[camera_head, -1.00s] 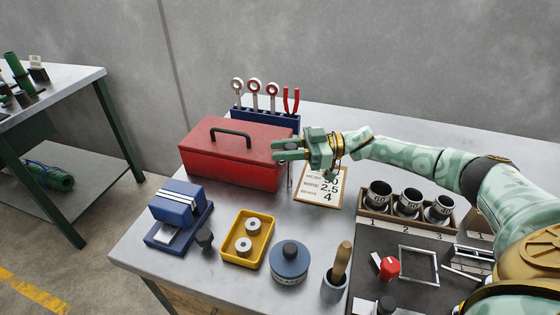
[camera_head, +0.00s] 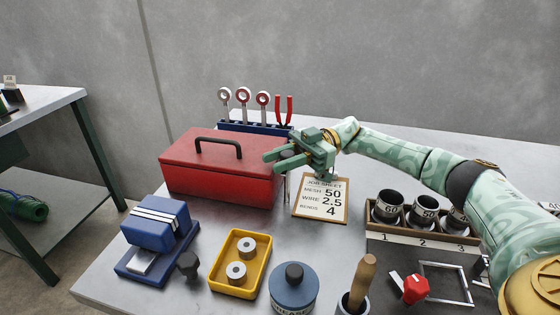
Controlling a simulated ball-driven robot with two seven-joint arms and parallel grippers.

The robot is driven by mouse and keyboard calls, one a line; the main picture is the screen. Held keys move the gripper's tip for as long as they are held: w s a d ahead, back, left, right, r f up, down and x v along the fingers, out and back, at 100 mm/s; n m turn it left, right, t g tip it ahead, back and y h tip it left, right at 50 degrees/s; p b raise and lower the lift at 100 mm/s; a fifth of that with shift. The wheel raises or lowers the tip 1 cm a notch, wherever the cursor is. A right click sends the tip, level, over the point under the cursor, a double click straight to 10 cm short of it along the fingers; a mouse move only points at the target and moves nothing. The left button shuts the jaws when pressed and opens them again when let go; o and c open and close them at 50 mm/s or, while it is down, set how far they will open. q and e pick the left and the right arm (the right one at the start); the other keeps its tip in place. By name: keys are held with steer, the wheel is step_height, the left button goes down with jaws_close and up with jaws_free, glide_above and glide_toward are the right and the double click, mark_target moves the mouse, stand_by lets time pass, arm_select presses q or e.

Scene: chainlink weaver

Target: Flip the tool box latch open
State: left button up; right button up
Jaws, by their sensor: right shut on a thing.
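The red tool box (camera_head: 222,182) stands at the back left of the bench, with its lid down and a dark handle (camera_head: 220,145) on top. My right gripper (camera_head: 283,159) is at the box's right end, level with the lid edge. Its green fingers are shut on a small grey piece, which looks like the latch, mostly hidden between them. The fingers also hide part of the box's right end. My left gripper is not in view.
A tool rack (camera_head: 254,128) stands behind the box. A job sheet (camera_head: 321,199) lies under my right wrist. A blue clamp block (camera_head: 155,224), yellow tray (camera_head: 240,287), grease tin (camera_head: 293,290) and cup holder (camera_head: 378,228) stand in front and right.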

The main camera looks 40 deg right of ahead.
steer(key=o, duration=1)
steer(key=shift+a, duration=0.1)
arm_select(q)
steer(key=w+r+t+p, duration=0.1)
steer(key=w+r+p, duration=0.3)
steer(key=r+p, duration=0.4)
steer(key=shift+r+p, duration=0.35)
steer(key=shift+p, duration=0.45)
arm_select(e)
steer(key=shift+s+a+r, duration=1.15)
steer(key=shift+s+r, duration=0.85)
steer(key=shift+r, duration=0.15)
steer(key=shift+s+a+r, duration=1.2)
steer(key=shift+s+r, duration=0.8)
steer(key=shift+r, duration=0.2)
steer(key=shift+s+a+r, duration=1.15)
steer(key=shift+s+r, duration=0.85)
steer(key=shift+r, duration=0.15)
